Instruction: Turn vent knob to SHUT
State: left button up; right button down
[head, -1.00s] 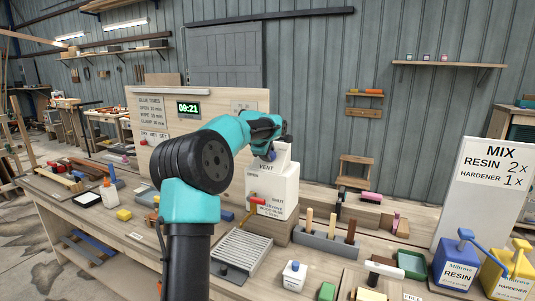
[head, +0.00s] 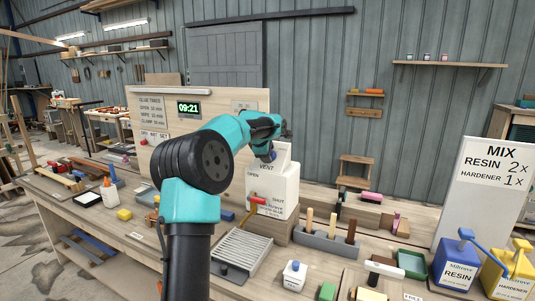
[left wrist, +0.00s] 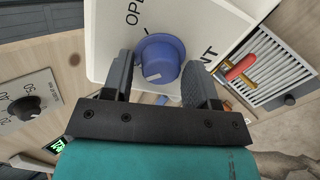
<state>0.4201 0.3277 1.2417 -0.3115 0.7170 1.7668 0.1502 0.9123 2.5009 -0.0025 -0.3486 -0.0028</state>
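The SHUT label is out of that view. My left gripper (left wrist: 160,80) has its two fingers apart, one on each side of the knob; I cannot tell whether they touch it. In the head view the left gripper (head: 284,132) is at the box's top, partly hidden by my arm. My right gripper is not in view.
A slatted grey tray (head: 241,252) and a red-handled tool (head: 257,199) are near the box. A rack of wooden handles (head: 326,243) stands to its right. A backboard with a clock (head: 188,108) rises behind my arm. Resin and hardener jugs (head: 458,262) are far right.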

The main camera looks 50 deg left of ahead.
pick_arm(q)
jog(key=shift+o, duration=0.9)
jog(key=v, duration=1.7)
jog(key=shift+s+d+r, duration=0.1)
